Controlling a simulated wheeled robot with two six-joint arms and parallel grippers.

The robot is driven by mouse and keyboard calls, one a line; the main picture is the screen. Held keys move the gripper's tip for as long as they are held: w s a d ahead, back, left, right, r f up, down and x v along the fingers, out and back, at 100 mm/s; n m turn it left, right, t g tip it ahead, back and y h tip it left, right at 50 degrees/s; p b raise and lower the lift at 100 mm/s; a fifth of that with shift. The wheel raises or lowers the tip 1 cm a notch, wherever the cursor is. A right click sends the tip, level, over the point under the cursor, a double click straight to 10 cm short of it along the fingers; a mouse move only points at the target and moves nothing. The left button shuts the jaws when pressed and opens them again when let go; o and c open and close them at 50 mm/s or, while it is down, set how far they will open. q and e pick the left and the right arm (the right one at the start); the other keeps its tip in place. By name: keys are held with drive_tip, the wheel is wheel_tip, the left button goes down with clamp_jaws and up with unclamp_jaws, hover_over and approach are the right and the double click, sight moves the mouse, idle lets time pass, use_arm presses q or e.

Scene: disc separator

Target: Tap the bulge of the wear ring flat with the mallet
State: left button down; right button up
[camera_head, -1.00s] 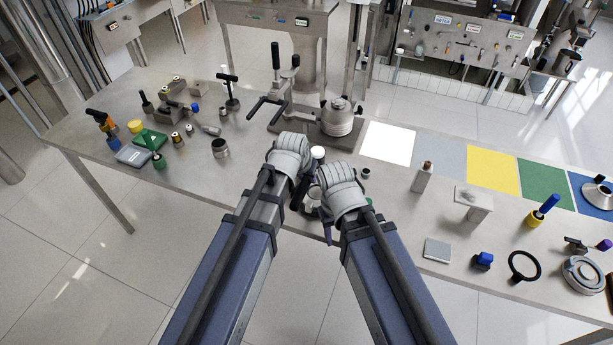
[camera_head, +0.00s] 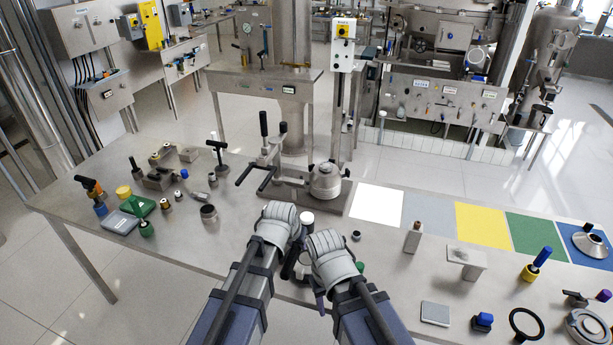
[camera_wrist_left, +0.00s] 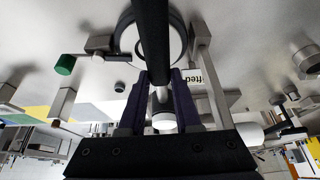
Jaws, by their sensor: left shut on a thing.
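My left gripper (camera_wrist_left: 163,92) is shut on the black handle of the mallet (camera_wrist_left: 151,40), which runs between its two purple fingers in the left wrist view. A white round end, apparently the mallet's head, shows in the head view (camera_head: 307,218). A pale metal ring (camera_wrist_left: 178,42), seemingly the wear ring, lies behind the handle and is partly covered by it. Its bulge cannot be made out. My right gripper (camera_head: 319,303) is beside the left one at the table's front edge; one purple finger shows, and its opening is hidden by its wrist.
A lever press (camera_head: 265,165) and a steel bowl-like part (camera_head: 326,182) stand behind the grippers. Coloured mats, including a yellow one (camera_head: 483,226), lie right. Several small tools stand left.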

use_arm(q)
drive_tip(key=shift+f, duration=0.1)
idle(0.5)
wheel_tip(320, 180, down, 4)
drive_tip(key=b, duration=0.4)
drive_tip(key=shift+f+b, duration=0.25)
drive_tip(key=shift+b, duration=0.05)
drive_tip(key=c, duration=1.2)
unclamp_jaws()
clamp_jaws()
